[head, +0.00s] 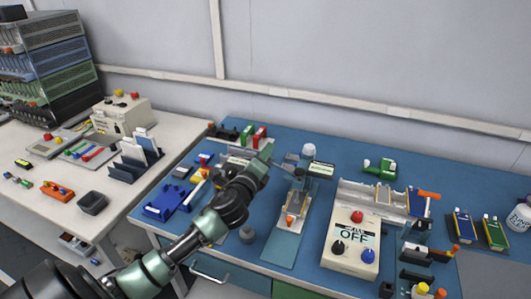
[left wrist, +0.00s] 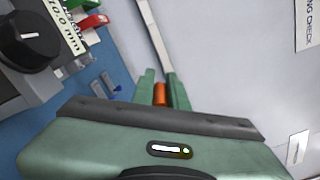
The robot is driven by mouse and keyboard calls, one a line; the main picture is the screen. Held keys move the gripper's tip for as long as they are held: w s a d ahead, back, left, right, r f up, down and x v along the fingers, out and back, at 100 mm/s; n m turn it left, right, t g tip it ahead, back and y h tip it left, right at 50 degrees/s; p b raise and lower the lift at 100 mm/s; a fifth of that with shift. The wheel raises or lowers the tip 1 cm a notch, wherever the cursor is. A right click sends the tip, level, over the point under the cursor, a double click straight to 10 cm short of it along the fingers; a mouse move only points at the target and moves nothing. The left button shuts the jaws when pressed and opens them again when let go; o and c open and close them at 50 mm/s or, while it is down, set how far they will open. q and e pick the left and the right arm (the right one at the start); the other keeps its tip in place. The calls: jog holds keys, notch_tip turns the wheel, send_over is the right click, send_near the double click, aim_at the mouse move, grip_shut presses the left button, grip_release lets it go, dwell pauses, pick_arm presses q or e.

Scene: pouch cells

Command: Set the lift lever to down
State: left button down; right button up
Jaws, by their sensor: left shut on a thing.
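My left gripper (head: 267,151) reaches in from the lower left over the back left part of the blue bench. In the left wrist view its two green fingers (left wrist: 163,92) are shut on an orange piece (left wrist: 160,93). This looks like a lever's grip, but its base and lever arm are hidden, so I cannot tell which way it is set. In the head view the orange piece is hidden by the gripper. My right gripper is in neither view.
Red and green clips (head: 254,137) stand close to the gripper. A press-like fixture (head: 292,211) is to its right, then a white control box marked OFF (head: 351,241). A blue tray (head: 166,204) lies left. A black dial (left wrist: 29,38) shows in the wrist view.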

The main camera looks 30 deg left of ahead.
pick_arm(q)
jog(key=shift+f, duration=0.1)
jog(key=shift+f+n+b, duration=0.45)
jog(key=shift+f+n, duration=0.45)
jog(key=shift+n, duration=0.45)
jog(key=shift+f+n+b, duration=0.5)
jog(key=shift+f+n, duration=0.35)
jog(key=shift+n, duration=0.45)
jog(key=shift+f+n+b, duration=0.45)
jog(key=shift+f+n, duration=0.45)
jog(key=shift+n, duration=0.45)
jog(key=c, duration=1.4)
grip_release()
jog(key=shift+s, duration=0.1)
jog(key=v, duration=0.7)
jog(key=shift+s+d+b, duration=0.15)
jog(key=shift+s+b, duration=0.15)
jog(key=shift+b, duration=0.1)
jog(key=shift+f, duration=0.1)
